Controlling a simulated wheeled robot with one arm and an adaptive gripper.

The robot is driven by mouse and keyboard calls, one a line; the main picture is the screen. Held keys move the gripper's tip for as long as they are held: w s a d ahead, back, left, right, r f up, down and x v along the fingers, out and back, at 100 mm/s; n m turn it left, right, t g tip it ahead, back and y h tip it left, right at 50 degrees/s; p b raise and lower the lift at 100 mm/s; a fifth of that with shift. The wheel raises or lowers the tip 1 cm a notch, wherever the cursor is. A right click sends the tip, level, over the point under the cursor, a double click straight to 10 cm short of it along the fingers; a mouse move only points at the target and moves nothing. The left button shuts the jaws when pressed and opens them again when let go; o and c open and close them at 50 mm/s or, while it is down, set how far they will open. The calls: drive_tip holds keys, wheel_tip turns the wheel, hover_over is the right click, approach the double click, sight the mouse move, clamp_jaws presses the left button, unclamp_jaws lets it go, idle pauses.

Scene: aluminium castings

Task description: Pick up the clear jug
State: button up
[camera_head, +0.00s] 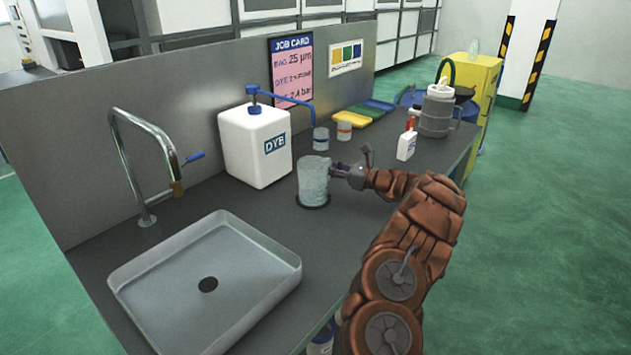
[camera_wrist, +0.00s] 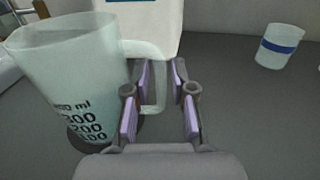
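The clear jug (camera_head: 313,180) stands upright on a dark round spot on the grey counter, in front of the white dye container. In the wrist view the jug (camera_wrist: 75,80) fills the left side, with dark volume markings on its wall. Its handle (camera_wrist: 158,75) points towards my gripper and lies between the two finger pads. My gripper (camera_wrist: 160,108) is open around the handle, with space showing between the handle and the right pad. In the head view my gripper (camera_head: 338,172) is at the right side of the jug.
The white dye container (camera_head: 255,145) stands close behind the jug. Small jars (camera_head: 321,138), a white bottle (camera_head: 406,146) and a grey canister (camera_head: 437,112) stand further right.

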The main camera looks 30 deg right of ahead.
drive_tip(key=shift+w, duration=0.1)
clamp_jaws()
drive_tip(key=shift+r, duration=0.1)
idle(0.6)
